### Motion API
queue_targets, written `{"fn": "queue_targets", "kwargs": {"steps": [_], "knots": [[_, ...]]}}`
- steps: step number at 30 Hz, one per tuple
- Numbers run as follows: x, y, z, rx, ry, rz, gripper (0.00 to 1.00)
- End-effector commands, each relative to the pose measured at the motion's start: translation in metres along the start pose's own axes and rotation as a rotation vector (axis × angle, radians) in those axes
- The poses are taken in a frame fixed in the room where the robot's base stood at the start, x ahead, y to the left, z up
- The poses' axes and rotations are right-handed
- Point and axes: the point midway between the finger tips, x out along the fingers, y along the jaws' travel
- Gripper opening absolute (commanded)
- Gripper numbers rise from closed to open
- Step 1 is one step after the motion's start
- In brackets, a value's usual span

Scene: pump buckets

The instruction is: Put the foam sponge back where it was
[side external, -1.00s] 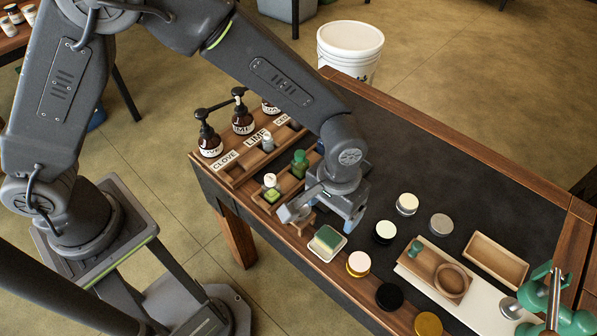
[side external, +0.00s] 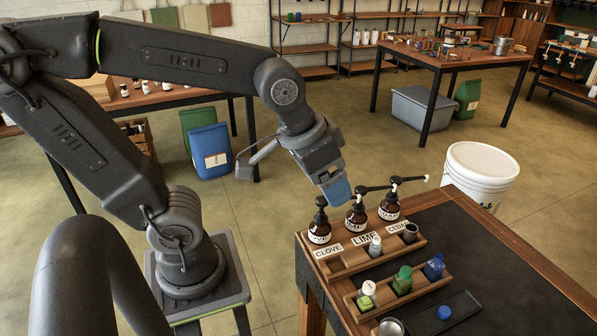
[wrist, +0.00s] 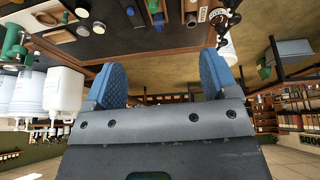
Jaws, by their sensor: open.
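No foam sponge can be made out in either view now; the front part of the table where a green-topped sponge lay earlier is outside the side external view. My gripper (side external: 337,188) is raised in the air above and just behind the pump bottles, at the table's far left corner. In the wrist view its two blue-padded fingers (wrist: 160,82) are spread wide apart, with nothing between them.
Several brown pump bottles (side external: 356,214) stand behind the wooden rack with CLOVE and LIME labels (side external: 364,240). A second rack holds green and blue bottles (side external: 403,280). A dark tray (side external: 450,314) lies in front. A white bucket (side external: 480,172) stands beyond the table.

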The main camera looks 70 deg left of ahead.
Motion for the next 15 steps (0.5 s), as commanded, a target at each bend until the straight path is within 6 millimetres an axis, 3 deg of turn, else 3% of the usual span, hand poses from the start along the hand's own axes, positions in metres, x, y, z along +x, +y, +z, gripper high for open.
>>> {"fn": "queue_targets", "kwargs": {"steps": [6, 15], "knots": [[-0.017, -0.021, 0.028, 0.006, 0.073, -0.033, 0.8], [-0.018, -0.023, 0.032, 0.011, 0.08, -0.038, 0.8]]}}
